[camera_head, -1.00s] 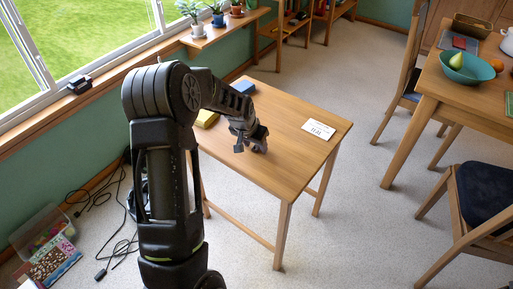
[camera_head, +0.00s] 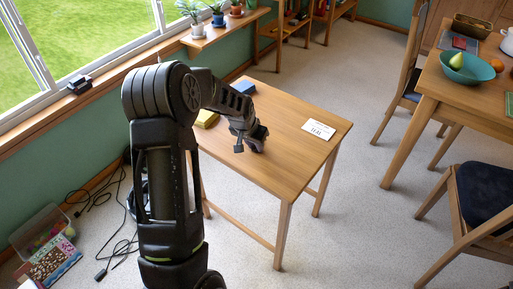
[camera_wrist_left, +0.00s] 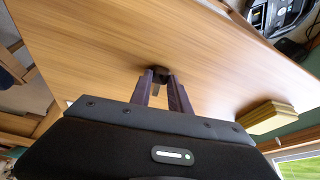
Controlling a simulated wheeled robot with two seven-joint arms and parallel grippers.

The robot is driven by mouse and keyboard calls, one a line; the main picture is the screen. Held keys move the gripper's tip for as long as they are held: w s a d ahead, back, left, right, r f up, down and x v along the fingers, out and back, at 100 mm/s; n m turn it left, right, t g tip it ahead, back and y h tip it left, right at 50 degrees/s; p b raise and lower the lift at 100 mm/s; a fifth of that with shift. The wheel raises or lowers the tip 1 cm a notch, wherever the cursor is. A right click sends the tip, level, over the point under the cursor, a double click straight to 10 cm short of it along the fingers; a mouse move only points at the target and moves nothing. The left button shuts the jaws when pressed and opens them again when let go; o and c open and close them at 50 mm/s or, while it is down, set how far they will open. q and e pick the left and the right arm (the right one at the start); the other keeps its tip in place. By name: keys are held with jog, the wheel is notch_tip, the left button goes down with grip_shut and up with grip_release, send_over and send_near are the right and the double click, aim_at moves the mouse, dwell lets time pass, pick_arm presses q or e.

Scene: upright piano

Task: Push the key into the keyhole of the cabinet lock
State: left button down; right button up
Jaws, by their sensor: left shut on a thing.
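My left gripper (camera_head: 250,146) is over the near part of the small wooden table (camera_head: 300,156). In the left wrist view its two fingers (camera_wrist_left: 162,84) are shut on a small dark thing (camera_wrist_left: 160,74) at their tips, close to the tabletop. I cannot tell whether this is the key, the lock or both, or whether it touches the table. No keyhole can be made out. My right gripper is not in view.
A white card (camera_head: 319,130) lies right of the gripper. Bare tabletop surrounds the gripper. Cables (camera_head: 122,245) lie on the floor.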

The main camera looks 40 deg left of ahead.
aim_at(255, 148)
pick_arm(q)
notch_tip(255, 148, up, 10)
dwell(0.6)
jog(key=shift+d, duration=0.1)
dwell(0.4)
jog(key=s+d, duration=0.1)
jog(key=d, duration=1)
jog(key=s+d+m, duration=0.1)
jog(key=s+d, duration=0.1)
jog(key=d, duration=1)
jog(key=shift+s+f+m+h, duration=0.15)
jog(key=shift+s+m+h, duration=0.15)
jog(key=shift+a, duration=0.1)
